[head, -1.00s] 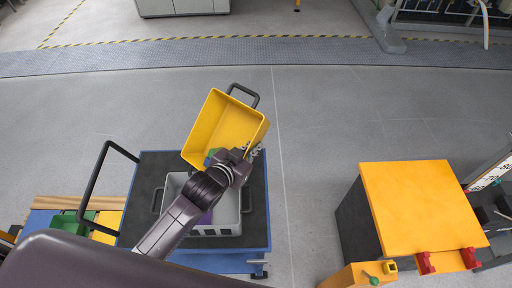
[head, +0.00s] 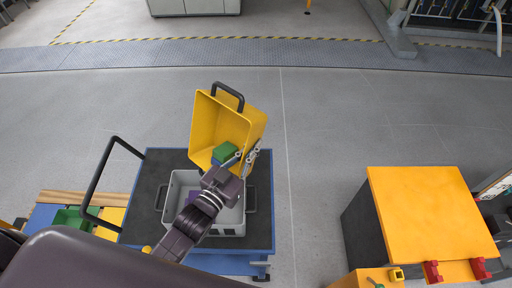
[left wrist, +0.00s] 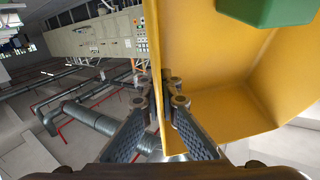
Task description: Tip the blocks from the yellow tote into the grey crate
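The yellow tote (head: 215,118) is tilted above the back of the grey crate (head: 228,228), its open side facing me and its dark handle at the top. A green block (head: 225,152) and a blue block (head: 218,162) are at its lower end. The green block also shows in the left wrist view (left wrist: 265,10). The grey crate sits on the cart, with a purple block (head: 194,197) partly visible inside. My left gripper (head: 246,160) is shut on the tote's wall; the left wrist view shows the wall between its fingers (left wrist: 160,97). My forearm hides part of the crate. My right gripper is out of view.
The crate stands on a blue-edged cart (head: 160,175) with a black top and a dark push handle (head: 96,172). A green bin (head: 70,219) is at the left. An orange-topped box (head: 430,210) stands at the right. Open floor lies between.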

